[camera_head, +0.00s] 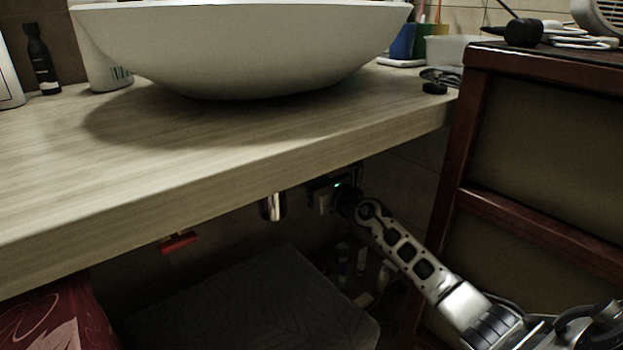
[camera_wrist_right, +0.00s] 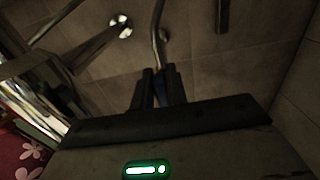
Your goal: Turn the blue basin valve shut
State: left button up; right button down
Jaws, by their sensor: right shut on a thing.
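The blue basin valve (camera_wrist_right: 161,92) shows only as a small dark blue sliver between my fingers in the right wrist view. A grey hose rises behind it. My right gripper (camera_wrist_right: 158,86) is shut on the valve's handle, with one dark finger on each side. In the head view my right arm reaches in from the lower right under the counter; the valve itself is hidden there behind my wrist and gripper body. My left gripper is in neither view.
A dark red cabinet (camera_head: 475,130) stands close at right.

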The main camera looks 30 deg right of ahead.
jog(key=shift+d, duration=0.1)
jog(key=m, duration=0.1)
jog(key=m+p, duration=0.1)
jog(key=m, duration=0.1)
jog(key=shift+d, duration=0.3)
pick_arm(q)
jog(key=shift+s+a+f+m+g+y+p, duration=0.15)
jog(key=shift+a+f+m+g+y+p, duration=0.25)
jog(key=shift+p, duration=0.5)
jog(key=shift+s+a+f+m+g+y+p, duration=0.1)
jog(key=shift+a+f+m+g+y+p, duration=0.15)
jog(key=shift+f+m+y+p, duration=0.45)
pick_arm(e)
jog(key=shift+w+d+f+m, duration=0.1)
jog(key=shift+d+f+m, duration=0.3)
jog(key=shift+m, duration=2.1)
jog(key=shift+s+d+f+m, duration=0.1)
jog(key=shift+d+f+m, duration=0.3)
jog(key=shift+m, duration=2.1)
jog(key=shift+w+d+f+m, duration=0.15)
jog(key=shift+f+m, duration=0.45)
jog(key=shift+m, duration=1.9)
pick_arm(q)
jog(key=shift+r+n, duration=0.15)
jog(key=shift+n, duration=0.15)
pick_arm(e)
jog(key=c, duration=1.4)
grip_release()
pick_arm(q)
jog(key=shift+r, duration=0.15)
